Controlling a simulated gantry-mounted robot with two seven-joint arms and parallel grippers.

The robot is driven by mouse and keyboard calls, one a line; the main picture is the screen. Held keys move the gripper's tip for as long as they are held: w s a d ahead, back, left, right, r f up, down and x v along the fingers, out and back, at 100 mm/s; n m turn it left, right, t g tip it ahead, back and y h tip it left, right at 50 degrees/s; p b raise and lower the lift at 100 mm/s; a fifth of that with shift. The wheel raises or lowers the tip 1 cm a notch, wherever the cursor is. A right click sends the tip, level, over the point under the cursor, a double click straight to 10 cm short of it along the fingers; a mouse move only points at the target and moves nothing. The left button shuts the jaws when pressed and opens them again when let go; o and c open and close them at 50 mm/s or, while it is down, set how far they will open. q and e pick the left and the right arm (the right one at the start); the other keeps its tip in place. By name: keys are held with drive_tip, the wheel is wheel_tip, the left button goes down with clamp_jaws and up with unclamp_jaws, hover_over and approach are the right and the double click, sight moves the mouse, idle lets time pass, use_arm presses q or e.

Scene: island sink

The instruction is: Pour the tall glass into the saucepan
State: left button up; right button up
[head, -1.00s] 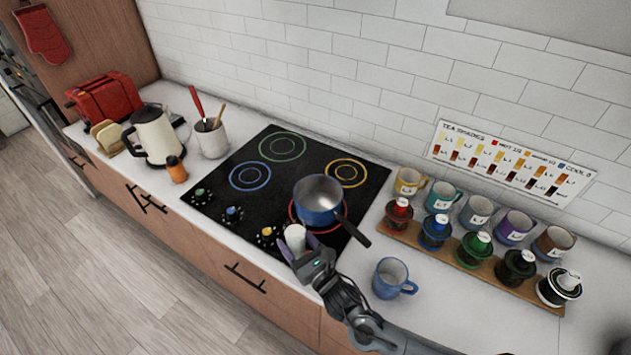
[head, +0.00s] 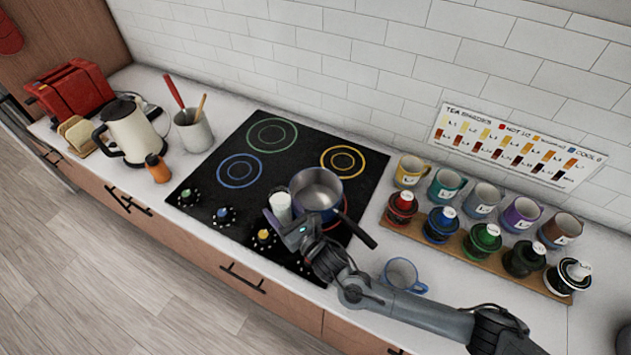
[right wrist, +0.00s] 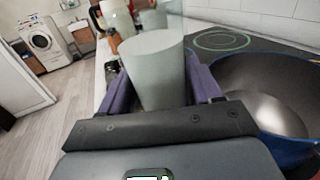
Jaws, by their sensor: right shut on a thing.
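The blue saucepan (head: 316,190) sits on the red-ringed front right burner, its dark handle pointing toward the lower right. My right gripper (head: 281,212) is shut on the tall glass (head: 280,204), which looks upright and holds something whitish. The glass is just left of the saucepan, over the cooktop. In the right wrist view the glass (right wrist: 150,65) stands between the purple-grey fingers, and the saucepan (right wrist: 268,95) opens close by on the right with a bare grey inside. My left gripper is not in view.
A wooden rack (head: 470,262) with several coloured jars and a row of mugs stands farther right. The kettle (head: 133,132), toaster (head: 72,92) and utensil crock (head: 194,132) are at left. The rear burners are clear.

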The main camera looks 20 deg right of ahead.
sight(290, 196)
drive_tip(key=shift+r, duration=0.2)
drive_tip(key=shift+w+d+r+m+p, duration=0.15)
drive_tip(key=shift+d+r+m+p, duration=0.1)
drive_tip(key=shift+r+m+p, duration=0.55)
drive_tip(key=shift+w+d+m, duration=0.2)
drive_tip(key=shift+d+m, duration=0.1)
drive_tip(key=shift+m, duration=0.7)
drive_tip(key=shift+w+d+r+m+g, duration=0.15)
drive_tip(key=shift+d+r+m+g, duration=0.3)
drive_tip(key=shift+m, duration=0.45)
drive_tip(key=shift+w+d+f+m, duration=0.1)
drive_tip(key=shift+d+f+m, duration=0.1)
drive_tip(key=shift+m, duration=0.2)
drive_tip(key=shift+w+d+f+m, duration=0.1)
drive_tip(key=shift+d+m, duration=0.05)
drive_tip(key=shift+m, duration=0.25)
drive_tip(key=shift+r+m, duration=0.2)
drive_tip(key=shift+m, duration=0.1)
drive_tip(key=shift+r+p, duration=0.2)
drive_tip(key=shift+p, duration=0.15)
drive_tip(key=shift+r+m+y, duration=0.15)
drive_tip(key=shift+m+y, duration=0.15)
drive_tip(key=shift+m, duration=0.2)
